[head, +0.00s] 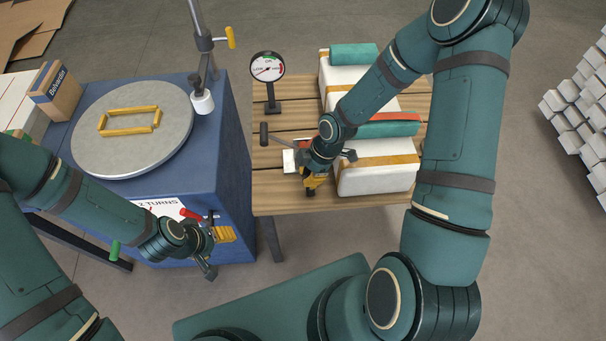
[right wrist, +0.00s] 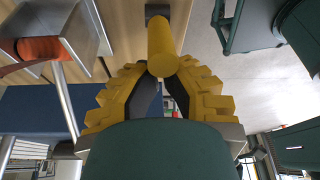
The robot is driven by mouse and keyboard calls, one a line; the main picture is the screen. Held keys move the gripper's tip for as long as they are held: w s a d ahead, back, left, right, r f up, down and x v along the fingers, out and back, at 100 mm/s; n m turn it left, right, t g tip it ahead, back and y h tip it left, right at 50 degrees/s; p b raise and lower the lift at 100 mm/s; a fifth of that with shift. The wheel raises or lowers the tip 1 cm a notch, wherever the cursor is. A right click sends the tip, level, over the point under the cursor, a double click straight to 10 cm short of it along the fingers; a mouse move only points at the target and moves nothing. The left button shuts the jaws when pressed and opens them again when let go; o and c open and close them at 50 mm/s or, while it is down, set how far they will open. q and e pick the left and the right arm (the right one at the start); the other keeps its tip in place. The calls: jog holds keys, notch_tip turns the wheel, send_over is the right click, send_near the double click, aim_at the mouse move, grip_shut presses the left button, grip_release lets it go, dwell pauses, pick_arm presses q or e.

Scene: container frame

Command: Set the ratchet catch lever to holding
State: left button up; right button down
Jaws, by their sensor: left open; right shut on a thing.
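A yellow cylindrical grip (right wrist: 163,45) with a dark end stands between the yellow-padded fingers of my right gripper (right wrist: 160,72) in the right wrist view. I take it for the ratchet catch lever; its label and pivot are hidden. In the head view my right gripper (head: 313,182) is at the near edge of the slatted table, shut on this grip and covering most of it. My left gripper (head: 215,250) is open and empty near the blue cabinet's front right corner.
Strapped white bundles (head: 375,180) stand close right of my right gripper. A round gauge (head: 268,68) stands at the table's back left. The blue cabinet (head: 222,150) carries a grey disc (head: 90,150) and a post. An orange roller (right wrist: 42,48) sits in a metal bracket.

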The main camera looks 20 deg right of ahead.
pick_arm(q)
jog(key=shift+r, duration=0.15)
pick_arm(e)
jog(key=shift+s+d, duration=0.15)
jog(key=shift+d, duration=0.45)
jog(key=shift+a+r, duration=0.15)
jog(key=shift+a, duration=0.25)
jog(key=p+v, duration=0.1)
jog(key=v, duration=0.1)
jog(key=p+v, duration=0.1)
jog(key=v, duration=0.2)
jog(key=p+v, duration=0.1)
jog(key=v, duration=0.2)
jog(key=shift+s+r, duration=0.15)
jog(key=shift+s, duration=0.1)
pick_arm(q)
jog(key=shift+s+v, duration=0.2)
jog(key=shift+v, duration=0.65)
jog(key=shift+s+v, duration=0.2)
jog(key=shift+v, duration=0.7)
pick_arm(e)
jog(key=shift+s+d+r, duration=0.1)
jog(key=shift+d+r, duration=0.3)
jog(key=shift+r, duration=0.05)
